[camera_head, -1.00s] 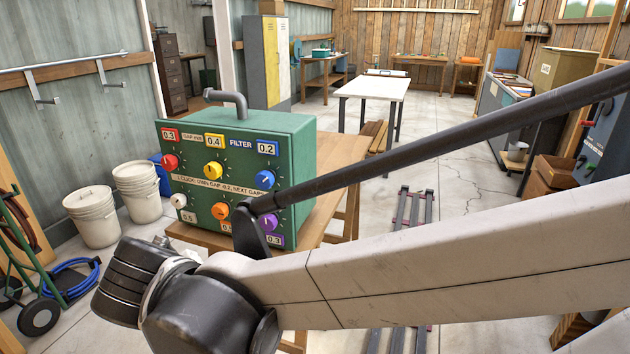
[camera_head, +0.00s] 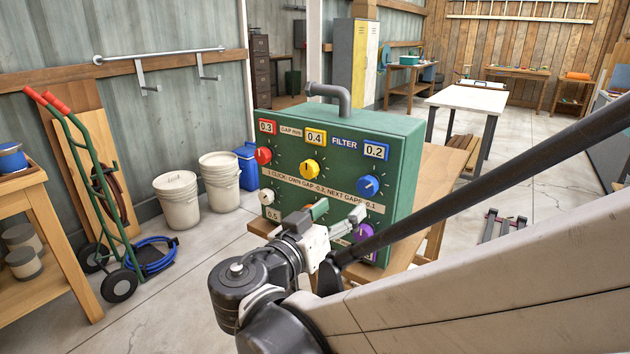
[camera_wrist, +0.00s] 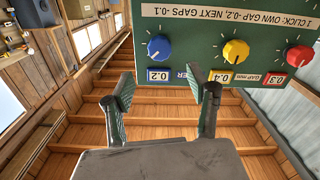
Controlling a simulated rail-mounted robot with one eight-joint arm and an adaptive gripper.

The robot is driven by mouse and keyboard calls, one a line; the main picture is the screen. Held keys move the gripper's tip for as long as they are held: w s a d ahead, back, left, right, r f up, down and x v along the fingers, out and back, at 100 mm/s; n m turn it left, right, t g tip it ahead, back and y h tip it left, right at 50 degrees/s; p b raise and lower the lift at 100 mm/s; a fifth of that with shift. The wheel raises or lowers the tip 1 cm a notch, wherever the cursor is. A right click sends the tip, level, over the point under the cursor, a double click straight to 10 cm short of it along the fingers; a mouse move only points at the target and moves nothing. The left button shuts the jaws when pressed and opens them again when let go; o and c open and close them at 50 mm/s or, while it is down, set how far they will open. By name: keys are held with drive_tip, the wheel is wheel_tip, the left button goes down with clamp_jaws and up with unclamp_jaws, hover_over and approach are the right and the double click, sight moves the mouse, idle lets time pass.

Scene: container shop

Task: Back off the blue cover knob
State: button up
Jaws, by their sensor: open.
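The blue knob (camera_head: 368,186) is at the upper right of the green box's front panel (camera_head: 335,160), under a blue-framed 0.2 label (camera_head: 376,151). In the wrist view, where the panel appears upside down, the blue knob (camera_wrist: 159,47) lies ahead of the fingertips, between them sideways. My gripper (camera_head: 338,211) is open in front of the panel, below the blue knob. Its two fingers (camera_wrist: 168,88) are apart with nothing between them. I see no contact with the knob.
The yellow knob (camera_head: 309,168) and red knob (camera_head: 263,155) are left of the blue one. A white knob (camera_head: 266,196) and a partly hidden purple knob (camera_head: 363,232) sit lower. The gripper hides the orange knob. A grey pipe (camera_head: 330,92) tops the box. White buckets (camera_head: 177,200) stand left.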

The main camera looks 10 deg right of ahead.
sight(365, 188)
drive_tip(key=b+x, duration=0.2)
drive_tip(key=x, duration=0.9)
drive_tip(key=shift+w+d, duration=0.2)
drive_tip(key=shift+d, duration=0.1)
drive_tip(key=c, duration=1.2)
drive_tip(key=shift+n, duration=0.4)
drive_tip(key=n+p, duration=0.1)
drive_tip(key=n, duration=0.2)
drive_tip(key=shift+n, duration=2.6)
